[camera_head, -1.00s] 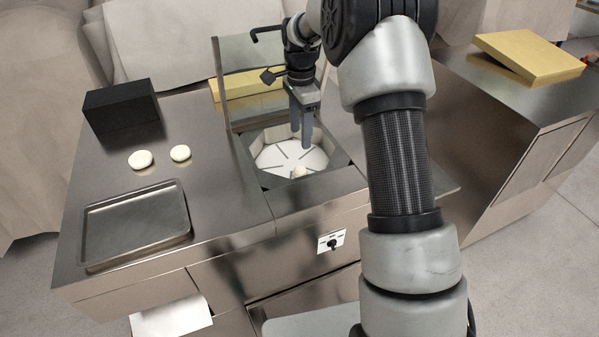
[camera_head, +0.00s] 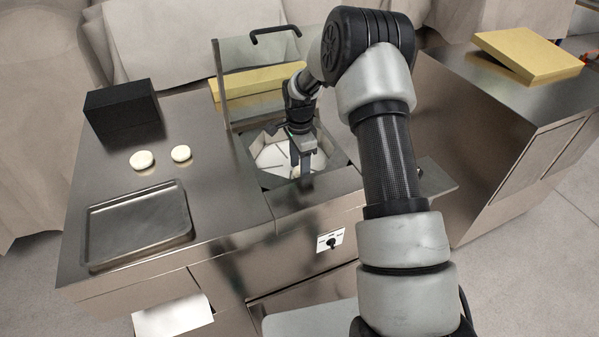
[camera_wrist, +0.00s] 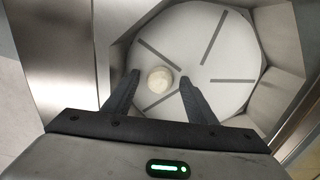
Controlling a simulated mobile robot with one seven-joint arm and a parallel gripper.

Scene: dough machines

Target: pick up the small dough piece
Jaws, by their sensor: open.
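A small pale, round dough piece (camera_wrist: 160,79) lies on the white slotted disc (camera_wrist: 208,96) inside the machine's basin. In the wrist view it shows between my two open fingertips, with a gap on each side. My gripper (camera_wrist: 157,80) is open and empty and points down at the disc. In the head view my gripper (camera_head: 301,178) is down in the basin opening. The dough piece is mostly hidden behind my fingers there, with only a pale edge (camera_head: 295,173) showing. I cannot tell exactly how far above the disc the fingertips are.
Two more dough pieces (camera_head: 142,160) (camera_head: 181,153) lie on the steel counter left of the basin. A metal tray (camera_head: 138,227) and a black box (camera_head: 121,108) are also there. The basin has sloped walls (camera_wrist: 282,62), and a raised clear lid (camera_head: 262,52) stands behind it.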

